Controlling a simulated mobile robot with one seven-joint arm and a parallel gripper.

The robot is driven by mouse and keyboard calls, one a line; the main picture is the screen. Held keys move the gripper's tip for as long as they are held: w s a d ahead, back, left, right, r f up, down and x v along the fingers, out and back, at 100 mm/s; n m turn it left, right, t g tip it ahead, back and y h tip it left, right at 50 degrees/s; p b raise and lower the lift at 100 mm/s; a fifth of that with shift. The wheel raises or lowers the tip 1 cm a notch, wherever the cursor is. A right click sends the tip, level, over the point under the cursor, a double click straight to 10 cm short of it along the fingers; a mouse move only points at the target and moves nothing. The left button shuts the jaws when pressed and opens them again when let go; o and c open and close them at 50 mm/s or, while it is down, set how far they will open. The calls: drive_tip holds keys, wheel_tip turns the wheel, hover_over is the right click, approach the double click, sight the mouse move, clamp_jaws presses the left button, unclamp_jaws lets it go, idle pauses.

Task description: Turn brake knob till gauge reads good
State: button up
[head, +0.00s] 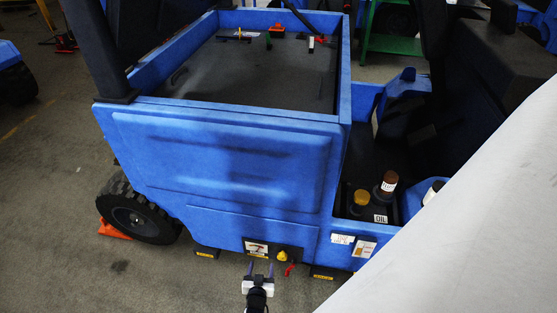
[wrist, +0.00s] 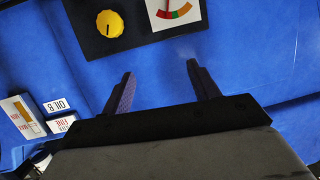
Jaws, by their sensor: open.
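The yellow brake knob (head: 282,256) sits on a dark panel low on the blue vehicle's side; in the wrist view it is the yellow dial (wrist: 109,24) with a dark mark, at upper left. The gauge (head: 256,248) is beside it, with a white face (wrist: 174,12) and a red, yellow and green arc, cut off by the wrist view's top edge. Part of a thin needle shows, but I cannot tell its exact reading. My gripper (head: 260,267) is open and empty, with its fingers (wrist: 160,70) apart and pointing at the blue side, clear of the knob.
An oil bottle (head: 389,182) and a yellow cap (head: 361,197) are in the bay at right. An orange wheel chock (head: 113,231) lies by the left wheel. A large pale surface (head: 470,240) covers the lower right.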

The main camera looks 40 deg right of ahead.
drive_tip(key=m+g, duration=0.1)
drive_tip(key=g, duration=0.1)
approach(282, 259)
drive_tip(key=b+x, duration=0.8)
drive_tip(key=b, duration=0.4)
drive_tip(key=shift+w+f, duration=0.1)
drive_tip(key=shift+f, duration=0.2)
drive_tip(key=shift+w+d+b, duration=0.35)
drive_tip(key=shift+d+b, duration=0.05)
drive_tip(key=shift+d, duration=0.05)
drive_tip(key=c, duration=0.9)
drive_tip(key=shift+c, duration=0.2)
